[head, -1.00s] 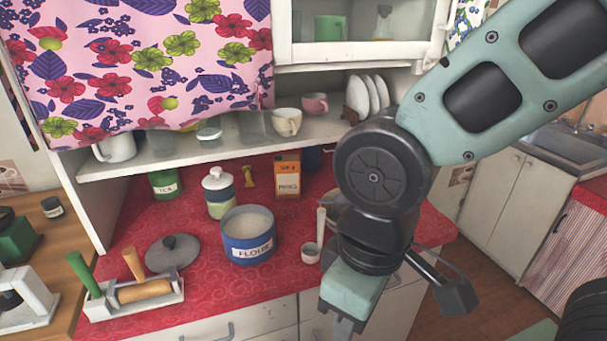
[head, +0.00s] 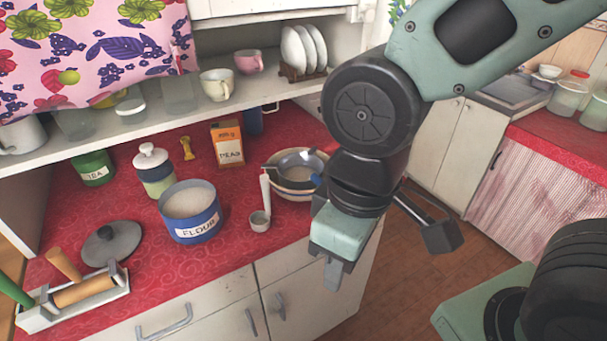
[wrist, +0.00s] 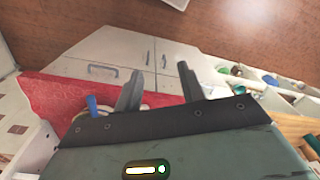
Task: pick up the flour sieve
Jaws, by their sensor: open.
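The flour sieve (head: 297,160), a dark grey metal bowl shape, rests on top of a cream and brown mixing bowl (head: 293,192) at the right end of the red counter. My arm hides part of its right side. My gripper (head: 333,272) hangs in front of and to the right of the sieve, apart from it, beyond the counter's front edge. In the wrist view the two fingers of my gripper (wrist: 160,90) stand apart with nothing between them. A blue handle (wrist: 92,105), likely the sieve's, shows left of the fingers there.
A white scoop (head: 260,220) lies just left of the bowl. The flour canister (head: 197,232), a lidded jar (head: 156,180) and an orange box (head: 229,150) stand farther left. A shelf (head: 120,133) with cups overhangs the counter's back. Open floor lies to the right.

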